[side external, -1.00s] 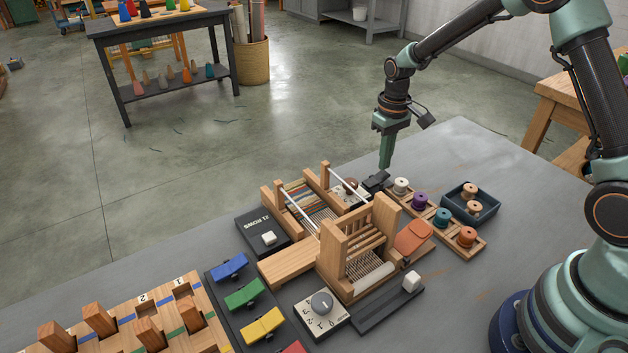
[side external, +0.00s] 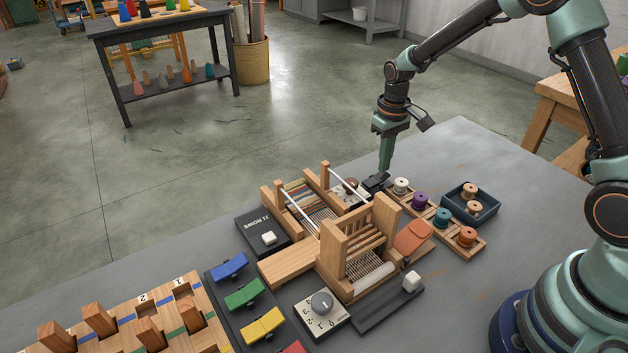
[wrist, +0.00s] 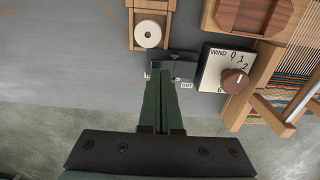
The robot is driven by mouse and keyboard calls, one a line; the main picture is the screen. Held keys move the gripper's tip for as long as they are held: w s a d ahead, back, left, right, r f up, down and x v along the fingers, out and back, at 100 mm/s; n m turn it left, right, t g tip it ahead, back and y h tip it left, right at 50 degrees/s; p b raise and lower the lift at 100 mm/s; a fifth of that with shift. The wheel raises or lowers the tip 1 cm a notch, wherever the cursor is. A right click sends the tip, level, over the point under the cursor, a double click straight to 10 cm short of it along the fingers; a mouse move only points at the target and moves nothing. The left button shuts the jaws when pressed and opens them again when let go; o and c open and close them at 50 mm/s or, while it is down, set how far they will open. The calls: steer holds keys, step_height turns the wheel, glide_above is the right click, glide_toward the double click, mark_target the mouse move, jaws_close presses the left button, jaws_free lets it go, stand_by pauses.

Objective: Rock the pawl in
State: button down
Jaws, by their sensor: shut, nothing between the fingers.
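The pawl is a small dark rocker (side external: 376,182) at the back edge of the loom, beside the wind dial plate. In the wrist view the dark pawl block (wrist: 182,70) shows just past my fingertips, with a white OUT label at its near right side. A second label to the left is mostly hidden by my fingers. My gripper (side external: 385,168) is shut and empty, pointing down over the pawl. Its green fingers (wrist: 161,74) lie together at the pawl's left part in the wrist view. I cannot tell whether they touch it, nor which way it is tilted.
The wind dial (wrist: 235,82) sits right of the pawl in the wrist view. A rack with a white spool (side external: 401,185) and others stands close on the right in the side view. The wooden loom (side external: 345,235) rises in front. Bare grey table lies behind the spools.

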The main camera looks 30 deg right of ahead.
mark_target(383, 175)
steer(key=shift+f, duration=0.8)
stand_by(0.4)
steer(key=shift+r, duration=3.55)
steer(key=s+a+r+t, duration=0.3)
steer(key=s+r, duration=0.4)
steer(key=r, duration=0.4)
steer(key=s+a+r+t, duration=0.1)
steer(key=s, duration=0.4)
steer(key=s+a+r+t, duration=0.1)
steer(key=s+r, duration=0.1)
steer(key=s, duration=0.3)
steer(key=shift+a+r+t, duration=0.25)
steer(key=shift+a+t, duration=0.05)
